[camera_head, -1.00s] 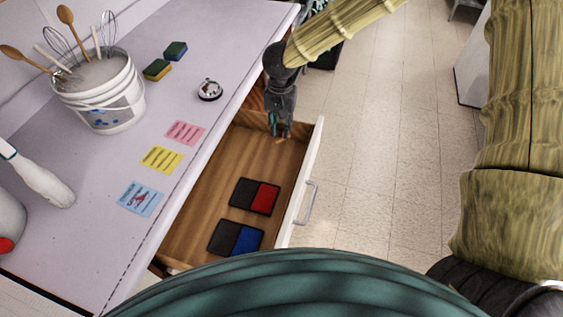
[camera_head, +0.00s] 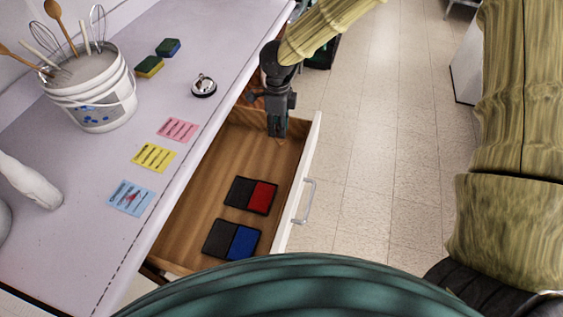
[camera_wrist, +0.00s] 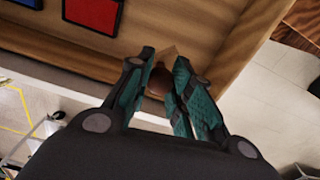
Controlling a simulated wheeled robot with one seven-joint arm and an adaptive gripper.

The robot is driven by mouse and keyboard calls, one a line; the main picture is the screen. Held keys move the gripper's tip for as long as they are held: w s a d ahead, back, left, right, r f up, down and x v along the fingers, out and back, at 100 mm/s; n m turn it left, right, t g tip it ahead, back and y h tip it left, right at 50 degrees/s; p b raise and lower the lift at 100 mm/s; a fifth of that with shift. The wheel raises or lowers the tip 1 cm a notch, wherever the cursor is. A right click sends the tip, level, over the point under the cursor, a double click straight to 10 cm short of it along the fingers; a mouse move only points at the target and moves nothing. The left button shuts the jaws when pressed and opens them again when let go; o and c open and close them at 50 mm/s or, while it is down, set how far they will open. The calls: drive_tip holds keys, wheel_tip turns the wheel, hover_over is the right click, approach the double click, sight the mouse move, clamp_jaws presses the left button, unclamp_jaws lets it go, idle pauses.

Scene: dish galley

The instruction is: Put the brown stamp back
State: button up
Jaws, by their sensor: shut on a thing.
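My gripper (camera_head: 277,130) reaches down into the far end of the open wooden drawer (camera_head: 190,232). In the wrist view my gripper (camera_wrist: 166,85) is shut on the brown stamp (camera_wrist: 159,80), whose rounded brown part shows between the teal fingers. A lighter wooden piece shows just beyond it. In the head view the stamp is mostly hidden by the fingers. I cannot tell whether it touches the drawer floor. An ink pad with a red half (camera_head: 262,197) and one with a blue half (camera_head: 243,242) lie in the nearer part of the drawer.
On the counter (camera_head: 75,240) left of the drawer lie pink (camera_head: 178,130), yellow (camera_head: 153,157) and blue (camera_head: 130,197) cards. A bell (camera_head: 204,86), two sponges (camera_head: 150,66) and a white bucket of utensils (camera_head: 95,100) stand farther back. The drawer's middle floor is bare.

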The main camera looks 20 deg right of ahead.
drive_tip(key=m, duration=0.3)
drive_tip(key=m+b, duration=0.1)
drive_tip(key=m, duration=0.1)
drive_tip(key=shift+w+d+f, duration=0.1)
drive_tip(key=shift+d+f, duration=0.05)
drive_tip(key=shift+f, duration=0.15)
drive_tip(key=m, duration=0.4)
drive_tip(key=shift+d+f+m+b, duration=0.1)
drive_tip(key=shift+f+m+b, duration=0.2)
drive_tip(key=shift+b, duration=0.1)
drive_tip(key=m, duration=0.4)
drive_tip(key=shift+w+d+f+m+b, duration=0.15)
drive_tip(key=shift+m+b, duration=0.15)
drive_tip(key=shift+b, duration=0.1)
drive_tip(key=m, duration=0.4)
drive_tip(key=shift+w+d+f+m+b, duration=0.1)
drive_tip(key=shift+d+f+m+b, duration=0.05)
drive_tip(key=shift+m+b, duration=0.2)
drive_tip(key=shift+f+p, duration=0.7)
drive_tip(key=shift+f, duration=4.25)
drive_tip(key=shift+f, duration=0.2)
drive_tip(key=o, duration=0.8)
drive_tip(key=shift+r, duration=0.1)
